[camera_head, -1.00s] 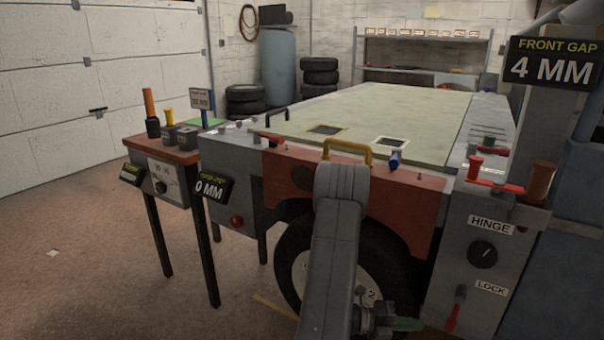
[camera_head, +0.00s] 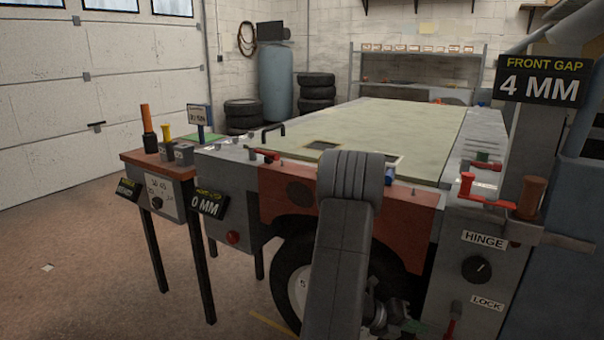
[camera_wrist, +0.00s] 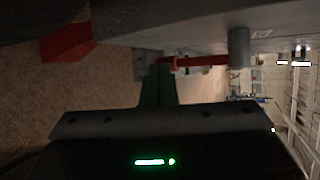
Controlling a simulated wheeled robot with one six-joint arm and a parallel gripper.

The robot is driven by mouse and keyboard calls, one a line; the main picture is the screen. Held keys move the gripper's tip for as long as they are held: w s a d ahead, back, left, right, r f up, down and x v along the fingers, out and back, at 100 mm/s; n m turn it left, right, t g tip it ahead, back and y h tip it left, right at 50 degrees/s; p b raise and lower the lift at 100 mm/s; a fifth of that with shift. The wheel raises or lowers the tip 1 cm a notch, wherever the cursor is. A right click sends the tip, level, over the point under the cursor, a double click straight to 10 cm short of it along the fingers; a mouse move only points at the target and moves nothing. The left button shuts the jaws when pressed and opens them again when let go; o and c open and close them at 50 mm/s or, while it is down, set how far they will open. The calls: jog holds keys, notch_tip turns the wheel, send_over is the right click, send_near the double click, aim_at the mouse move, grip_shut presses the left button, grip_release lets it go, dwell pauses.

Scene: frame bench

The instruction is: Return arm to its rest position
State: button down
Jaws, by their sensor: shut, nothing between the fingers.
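My arm (camera_head: 345,230) rises from the bottom of the head view in front of the bench, its grey elbow covering part of the red front panel. My gripper (camera_wrist: 160,75) shows in the wrist view with its dark green fingers together and nothing held. In the head view the wrist end is low, right of the arm, near the wheel and lock side, and mostly hard to make out. In the wrist view, a red lever (camera_wrist: 200,61) with a grey cylinder (camera_wrist: 238,48) appears just beyond the fingertips; I cannot tell whether they touch.
The bench with a pale green top (camera_head: 380,125) fills the middle. A grey post with a hinge knob (camera_head: 477,268) and red handle (camera_head: 485,190) stands at right. A small tool table (camera_head: 160,160) stands left. Open floor (camera_head: 70,270) lies at the left.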

jog(key=r+y, duration=0.1)
jog(key=a+r+y+p, duration=0.1)
jog(key=w+r+m+t+p, duration=0.1)
jog(key=shift+a+y, duration=0.3)
jog(key=shift+y, duration=0.1)
